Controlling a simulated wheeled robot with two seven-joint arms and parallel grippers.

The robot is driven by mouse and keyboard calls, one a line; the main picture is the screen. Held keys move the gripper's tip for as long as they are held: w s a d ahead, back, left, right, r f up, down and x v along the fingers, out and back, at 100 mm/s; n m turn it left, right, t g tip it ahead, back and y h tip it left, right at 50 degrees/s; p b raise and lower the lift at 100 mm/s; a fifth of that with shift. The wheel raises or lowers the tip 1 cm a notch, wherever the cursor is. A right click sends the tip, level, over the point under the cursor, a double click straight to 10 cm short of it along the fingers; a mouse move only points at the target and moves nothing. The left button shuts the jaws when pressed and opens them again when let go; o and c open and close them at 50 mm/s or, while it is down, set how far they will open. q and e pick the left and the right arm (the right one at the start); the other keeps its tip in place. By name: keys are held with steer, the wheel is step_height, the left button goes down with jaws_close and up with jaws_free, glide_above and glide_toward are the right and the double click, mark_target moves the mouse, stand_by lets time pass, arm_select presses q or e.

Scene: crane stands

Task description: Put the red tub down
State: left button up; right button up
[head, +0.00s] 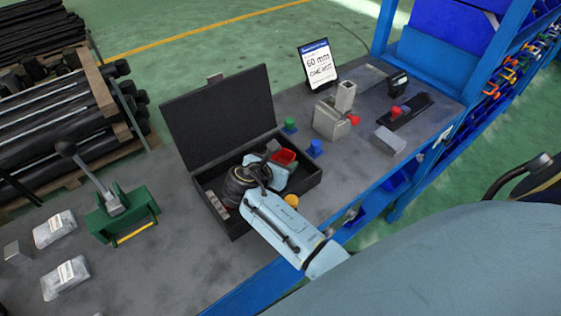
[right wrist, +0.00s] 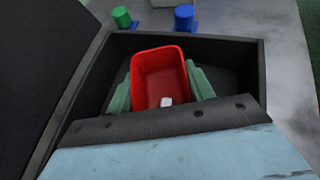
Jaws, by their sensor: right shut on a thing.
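The red tub (head: 284,156) is a small open-topped tub, held over or in the right part of the open black box (head: 232,232). In the right wrist view the tub (right wrist: 157,72) sits between the two grey-green fingers of my right gripper (right wrist: 160,88), which is shut on it. A small white thing (right wrist: 166,102) shows inside the tub. The box walls (right wrist: 190,42) surround the tub in that view. I cannot tell whether the tub touches the box floor. In the head view my right arm partly hides the tub and box. My left gripper is not in view.
The box's black lid (head: 219,115) stands open at the back left. A green knob (head: 290,125) and a blue knob (head: 315,149) stand just beyond the box. A yellow knob (head: 291,200) is near its front. A green lever press (head: 122,214) stands to the left.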

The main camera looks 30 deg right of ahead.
steer(key=o, duration=1)
steer(key=shift+f, duration=0.1)
steer(key=p+v, duration=0.1)
steer(key=v, duration=1.1)
steer(key=shift+a, duration=0.1)
